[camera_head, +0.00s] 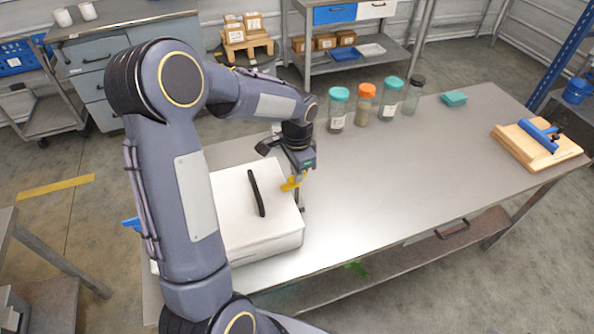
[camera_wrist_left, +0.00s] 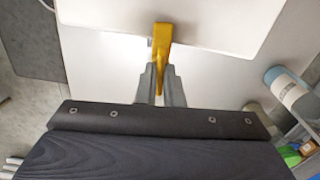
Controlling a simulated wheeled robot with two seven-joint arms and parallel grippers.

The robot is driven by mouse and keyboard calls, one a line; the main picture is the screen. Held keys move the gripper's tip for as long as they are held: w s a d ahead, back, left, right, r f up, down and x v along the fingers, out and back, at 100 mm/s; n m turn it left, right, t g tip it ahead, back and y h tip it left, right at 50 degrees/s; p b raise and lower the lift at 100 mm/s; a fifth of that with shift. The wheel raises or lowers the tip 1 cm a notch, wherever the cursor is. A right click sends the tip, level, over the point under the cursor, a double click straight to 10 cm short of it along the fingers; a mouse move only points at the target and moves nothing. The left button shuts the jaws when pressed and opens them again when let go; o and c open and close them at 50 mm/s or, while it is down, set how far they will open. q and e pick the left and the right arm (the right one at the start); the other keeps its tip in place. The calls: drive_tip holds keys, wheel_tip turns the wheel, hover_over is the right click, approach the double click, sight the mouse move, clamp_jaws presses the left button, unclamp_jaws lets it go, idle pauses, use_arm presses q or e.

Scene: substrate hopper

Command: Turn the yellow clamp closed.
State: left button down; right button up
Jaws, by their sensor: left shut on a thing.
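The yellow clamp (camera_head: 291,184) sits at the right edge of a white hopper box (camera_head: 232,200) with a black handle (camera_head: 256,192) on its lid. My left gripper (camera_head: 297,178) comes down beside that edge and is shut on the clamp. In the left wrist view the clamp (camera_wrist_left: 162,45) stands upright between the two grey fingertips (camera_wrist_left: 160,82), its top end at the edge of the white box (camera_wrist_left: 215,22). The fingers hide part of the clamp. My right gripper does not show in either view.
The box stands on a long steel table (camera_head: 400,165). A wooden board with a blue tool (camera_head: 537,145) lies at the far right. The middle of the table is clear.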

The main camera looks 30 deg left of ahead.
use_arm(q)
drive_tip(key=shift+m, duration=0.5)
drive_tip(key=c, duration=1.6)
unclamp_jaws()
drive_tip(key=shift+o, duration=0.2)
wheel_tip(320, 180, up, 8)
drive_tip(key=shift+f, duration=0.1)
